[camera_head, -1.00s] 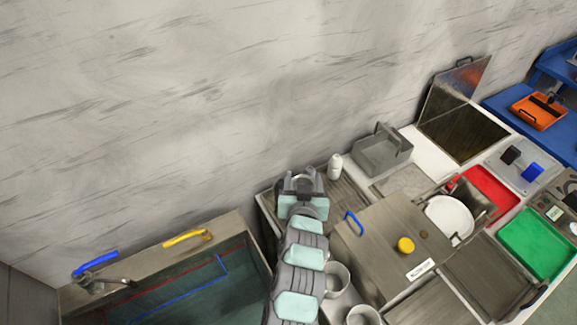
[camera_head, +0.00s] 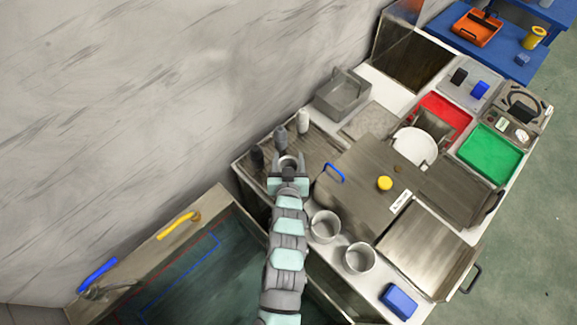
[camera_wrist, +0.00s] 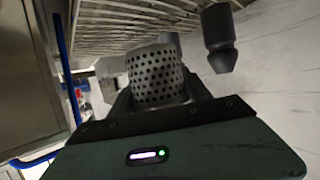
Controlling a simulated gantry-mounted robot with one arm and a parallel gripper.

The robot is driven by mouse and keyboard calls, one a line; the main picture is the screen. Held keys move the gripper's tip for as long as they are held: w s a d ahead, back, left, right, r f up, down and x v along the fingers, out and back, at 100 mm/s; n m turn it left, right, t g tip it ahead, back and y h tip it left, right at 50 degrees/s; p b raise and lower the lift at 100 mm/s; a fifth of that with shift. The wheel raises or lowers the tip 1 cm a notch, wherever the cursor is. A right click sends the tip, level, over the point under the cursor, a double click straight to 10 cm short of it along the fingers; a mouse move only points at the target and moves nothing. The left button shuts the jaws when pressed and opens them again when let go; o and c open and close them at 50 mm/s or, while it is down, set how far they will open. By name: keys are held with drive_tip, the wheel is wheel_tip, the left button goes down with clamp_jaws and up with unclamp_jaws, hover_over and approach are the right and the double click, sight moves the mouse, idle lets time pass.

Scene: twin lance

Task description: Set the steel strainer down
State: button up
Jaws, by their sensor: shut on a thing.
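The steel strainer (camera_wrist: 156,76) is a perforated metal cup, seen in the wrist view between my fingers. My gripper (camera_head: 288,167) is shut on it. In the head view only the strainer's round top (camera_head: 288,162) shows at the end of my arm, above the ribbed drainboard (camera_head: 325,148). The drainboard's ribs (camera_wrist: 120,22) run across the top of the wrist view, close to the strainer's far end. I cannot tell whether the strainer touches them.
A dark bottle (camera_head: 257,157), a grey bottle (camera_head: 280,137) and a white bottle (camera_head: 302,122) stand around my gripper. The sink basin (camera_head: 185,270) is at lower left.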

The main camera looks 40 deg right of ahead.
sight(288, 166)
drive_tip(key=shift+f, duration=2.4)
drive_tip(key=shift+f, duration=0.2)
drive_tip(key=o, duration=1.4)
drive_tip(key=shift+r, duration=0.1)
drive_tip(key=shift+a+r, duration=0.15)
drive_tip(key=shift+r, duration=0.05)
drive_tip(key=v, duration=1.1)
drive_tip(key=shift+s+a, duration=0.15)
drive_tip(key=shift+s, duration=0.2)
